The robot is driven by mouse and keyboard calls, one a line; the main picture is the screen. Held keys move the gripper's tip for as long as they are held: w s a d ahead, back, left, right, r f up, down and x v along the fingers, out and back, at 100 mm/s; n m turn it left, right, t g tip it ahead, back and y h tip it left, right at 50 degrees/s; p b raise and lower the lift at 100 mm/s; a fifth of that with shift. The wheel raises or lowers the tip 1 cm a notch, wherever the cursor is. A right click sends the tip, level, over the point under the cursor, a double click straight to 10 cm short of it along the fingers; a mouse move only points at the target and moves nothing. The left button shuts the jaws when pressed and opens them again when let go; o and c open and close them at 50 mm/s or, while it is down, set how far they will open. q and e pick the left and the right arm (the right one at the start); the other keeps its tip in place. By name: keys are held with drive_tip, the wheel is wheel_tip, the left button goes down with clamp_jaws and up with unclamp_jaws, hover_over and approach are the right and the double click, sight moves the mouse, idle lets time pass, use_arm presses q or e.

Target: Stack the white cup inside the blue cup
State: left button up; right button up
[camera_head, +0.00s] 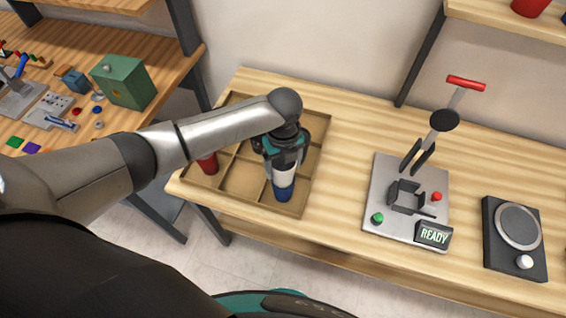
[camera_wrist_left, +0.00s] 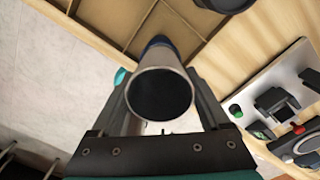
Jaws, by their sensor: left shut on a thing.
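My left gripper (camera_head: 283,160) points down over the front right part of the wooden tray and is shut on the white cup (camera_head: 284,176). The blue cup (camera_head: 282,192) is directly below the white cup, in a front right compartment. The white cup looks upright and lined up with the blue one. In the left wrist view the white cup (camera_wrist_left: 161,72) shows its dark open mouth between the fingers, with a bit of the blue cup (camera_wrist_left: 158,41) behind it. I cannot tell how deep the white cup sits in the blue cup. My right gripper is out of view.
The divided wooden tray (camera_head: 316,150) lies on the table, with a red cup (camera_head: 208,165) in its left part. The laser marker (camera_head: 405,205) and a black dial unit (camera_head: 515,238) stand to the right. The tabletop between tray and marker is clear.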

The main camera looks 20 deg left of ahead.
use_arm(q)
drive_tip(key=shift+p, duration=0.35)
idle(0.6)
drive_tip(key=shift+f+b, duration=1.15)
drive_tip(key=shift+f, duration=0.6)
drive_tip(key=o, duration=0.7)
wheel_tip(320, 180, up, 8)
drive_tip(key=p, duration=0.8)
idle(0.5)
